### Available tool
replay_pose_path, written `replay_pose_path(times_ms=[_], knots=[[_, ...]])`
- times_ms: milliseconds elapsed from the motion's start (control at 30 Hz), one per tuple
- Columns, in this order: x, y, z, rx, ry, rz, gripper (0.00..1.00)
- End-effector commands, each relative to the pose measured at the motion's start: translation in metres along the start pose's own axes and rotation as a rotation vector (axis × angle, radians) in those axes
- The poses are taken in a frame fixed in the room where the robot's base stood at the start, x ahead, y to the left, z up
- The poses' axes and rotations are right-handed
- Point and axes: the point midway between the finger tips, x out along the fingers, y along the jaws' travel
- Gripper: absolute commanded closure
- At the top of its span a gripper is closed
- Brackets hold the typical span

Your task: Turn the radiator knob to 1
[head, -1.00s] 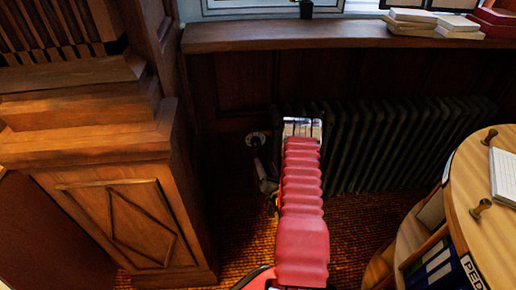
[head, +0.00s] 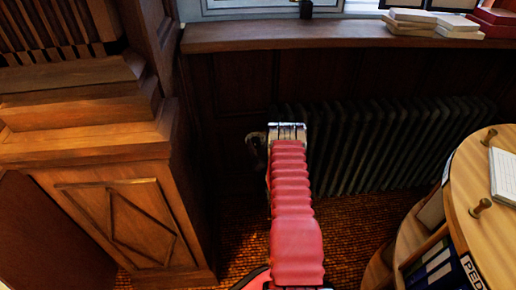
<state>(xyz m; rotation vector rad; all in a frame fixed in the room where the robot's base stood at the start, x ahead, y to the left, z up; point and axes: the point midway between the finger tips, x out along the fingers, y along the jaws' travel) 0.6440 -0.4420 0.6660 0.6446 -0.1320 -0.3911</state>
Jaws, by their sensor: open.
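The radiator (head: 400,140) is dark and ribbed, standing against the panelled wall below the sill. Its knob (head: 254,141) is at the radiator's left end, small and dim, partly hidden by my arm; its markings are too small to read. My gripper (head: 287,128) is at the end of my red-sleeved arm, just right of the knob in the picture and in front of the radiator's left end. It is open, with nothing seen between the fingers. I cannot tell whether it touches the knob or the radiator.
A carved wooden pillar base (head: 120,200) stands close on the left. A rounded wooden desk (head: 475,200) with pegs and binders is on the right. A wooden sill (head: 300,35) runs above the radiator. Carpeted floor (head: 350,235) is free between them.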

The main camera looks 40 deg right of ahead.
Motion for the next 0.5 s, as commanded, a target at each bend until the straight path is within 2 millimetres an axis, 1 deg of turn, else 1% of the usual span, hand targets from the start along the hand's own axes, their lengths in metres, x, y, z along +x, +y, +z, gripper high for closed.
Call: replay_pose_path(times_ms=[233,500], knots=[[0.0001,0.0001,-0.0002,0.000,0.000,0.000,0.43],[-0.0001,0.0001,-0.0002,0.000,0.000,0.000,0.62]])
